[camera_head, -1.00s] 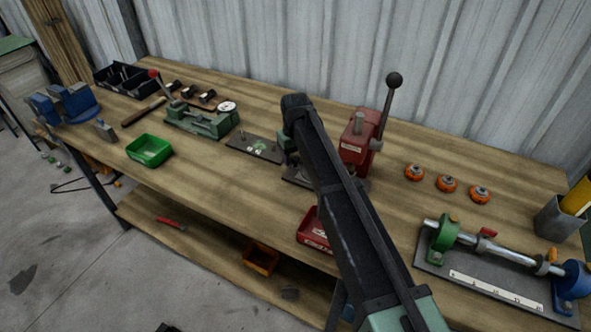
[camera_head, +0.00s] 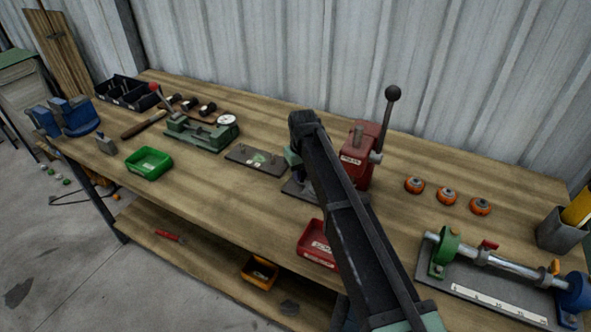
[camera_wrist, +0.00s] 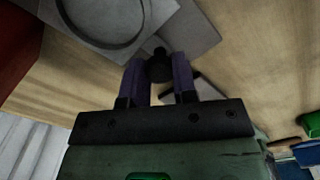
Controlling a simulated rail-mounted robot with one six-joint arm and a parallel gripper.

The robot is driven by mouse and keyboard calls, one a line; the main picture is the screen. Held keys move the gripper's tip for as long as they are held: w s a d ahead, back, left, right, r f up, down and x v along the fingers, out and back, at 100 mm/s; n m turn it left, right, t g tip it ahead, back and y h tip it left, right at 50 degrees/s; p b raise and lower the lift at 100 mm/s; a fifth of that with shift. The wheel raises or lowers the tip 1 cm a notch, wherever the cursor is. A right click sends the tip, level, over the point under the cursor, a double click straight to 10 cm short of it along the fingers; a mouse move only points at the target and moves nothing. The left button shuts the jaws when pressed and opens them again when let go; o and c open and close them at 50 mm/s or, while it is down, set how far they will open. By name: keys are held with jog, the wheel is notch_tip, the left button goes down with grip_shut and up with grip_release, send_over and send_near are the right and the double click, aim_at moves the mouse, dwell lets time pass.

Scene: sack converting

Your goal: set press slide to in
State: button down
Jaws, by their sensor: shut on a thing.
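The red press (camera_head: 352,160) with its upright lever stands on the bench, just right of my dark arm. In the wrist view, a grey plate with a round ring (camera_wrist: 105,22) lies ahead of my gripper (camera_wrist: 159,75). Its two purple-grey fingers are shut on a small dark knob (camera_wrist: 158,66) beside the grey plate's edge. It looks like the press slide's knob. In the head view my arm hides the knob and most of the press's front, so I cannot tell how far in the slide sits.
A grey plate (camera_head: 258,160) and a green dial-gauge fixture (camera_head: 200,132) stand left of the press. A red tray (camera_head: 318,245) is near the front edge. Several orange-rimmed rings (camera_head: 447,196) and a roller fixture (camera_head: 500,262) lie right. A green tray (camera_head: 149,163) is left.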

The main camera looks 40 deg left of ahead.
jog(key=shift+w+d, duration=0.15)
jog(key=shift+d, duration=0.55)
jog(key=c, duration=0.9)
grip_release()
notch_tip(320, 180, up, 11)
jog(key=p, duration=1.1)
jog(key=shift+f, duration=0.15)
